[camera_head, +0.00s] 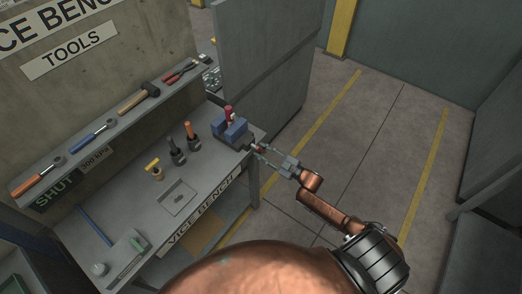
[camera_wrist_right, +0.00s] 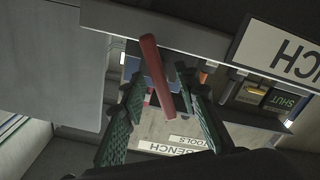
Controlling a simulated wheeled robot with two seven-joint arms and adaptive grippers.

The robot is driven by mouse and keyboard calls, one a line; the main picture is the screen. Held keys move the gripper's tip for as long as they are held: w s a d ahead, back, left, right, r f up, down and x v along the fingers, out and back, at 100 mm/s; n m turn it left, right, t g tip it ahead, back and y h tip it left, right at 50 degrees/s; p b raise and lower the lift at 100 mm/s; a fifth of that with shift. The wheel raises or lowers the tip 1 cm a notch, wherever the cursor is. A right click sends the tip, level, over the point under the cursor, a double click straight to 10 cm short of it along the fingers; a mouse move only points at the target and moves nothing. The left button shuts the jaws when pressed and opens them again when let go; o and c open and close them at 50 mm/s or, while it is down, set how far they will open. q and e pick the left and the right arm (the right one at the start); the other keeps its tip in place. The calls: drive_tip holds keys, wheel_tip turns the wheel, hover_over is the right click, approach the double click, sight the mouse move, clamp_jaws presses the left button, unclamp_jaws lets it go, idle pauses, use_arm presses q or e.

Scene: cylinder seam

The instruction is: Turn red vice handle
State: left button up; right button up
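The vice (camera_head: 233,131) with blue jaws stands at the right end of the bench, and a red upright piece (camera_head: 228,113) sits between its jaws. The red vice handle (camera_head: 259,150) is small at the vice's front in the head view. In the right wrist view the red handle (camera_wrist_right: 152,65) is a slightly tilted bar. My right gripper (camera_head: 262,149) is at the handle. Its green-padded fingers (camera_wrist_right: 160,108) are apart on either side of the bar's lower end, with gaps to both sides. Contact cannot be told. My left gripper is not in view.
The bench top (camera_head: 210,180) holds orange-handled tools (camera_head: 190,132) in dark holders and a yellow-topped piece (camera_head: 154,168). A shelf (camera_head: 110,130) with hand tools runs behind. A grey partition (camera_head: 260,70) stands behind the vice. The floor (camera_head: 350,150) to the right is clear.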

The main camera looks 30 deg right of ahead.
drive_tip(key=v, duration=1)
drive_tip(key=shift+s+d, duration=0.15)
drive_tip(key=shift+s, duration=0.25)
